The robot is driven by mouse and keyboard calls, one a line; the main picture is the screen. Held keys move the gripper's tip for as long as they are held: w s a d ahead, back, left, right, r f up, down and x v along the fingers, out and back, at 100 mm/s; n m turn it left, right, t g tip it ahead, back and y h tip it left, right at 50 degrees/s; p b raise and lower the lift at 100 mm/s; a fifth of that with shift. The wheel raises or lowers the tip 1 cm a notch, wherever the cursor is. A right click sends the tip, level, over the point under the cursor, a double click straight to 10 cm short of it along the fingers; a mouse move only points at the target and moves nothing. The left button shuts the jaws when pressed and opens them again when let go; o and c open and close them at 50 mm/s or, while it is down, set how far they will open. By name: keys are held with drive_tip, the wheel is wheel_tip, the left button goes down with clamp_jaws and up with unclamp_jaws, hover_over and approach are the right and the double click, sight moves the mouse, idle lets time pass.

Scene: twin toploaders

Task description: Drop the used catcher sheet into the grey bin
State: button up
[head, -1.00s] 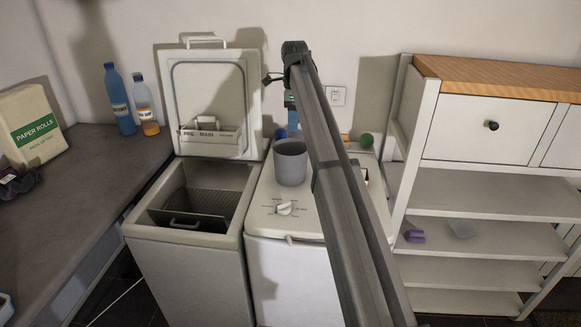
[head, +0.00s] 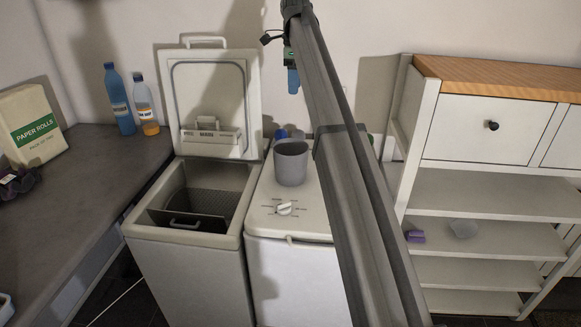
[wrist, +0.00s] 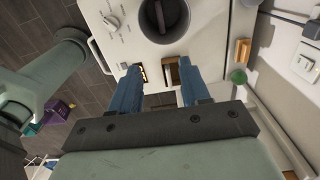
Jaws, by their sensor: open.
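The grey bin (head: 291,163) stands upright on the closed top of the right-hand washer. I cannot pick out a used catcher sheet in either view. My gripper (head: 292,78) is above and behind the bin, apart from it. In the wrist view its blue fingers (wrist: 161,82) are spread with nothing held between them.
The left washer (head: 192,215) has its lid raised, its tub open. Bottles (head: 119,100) stand on the left counter; a shelf unit (head: 480,190) stands on the right.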

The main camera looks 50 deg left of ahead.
drive_tip(key=shift+r, duration=0.95)
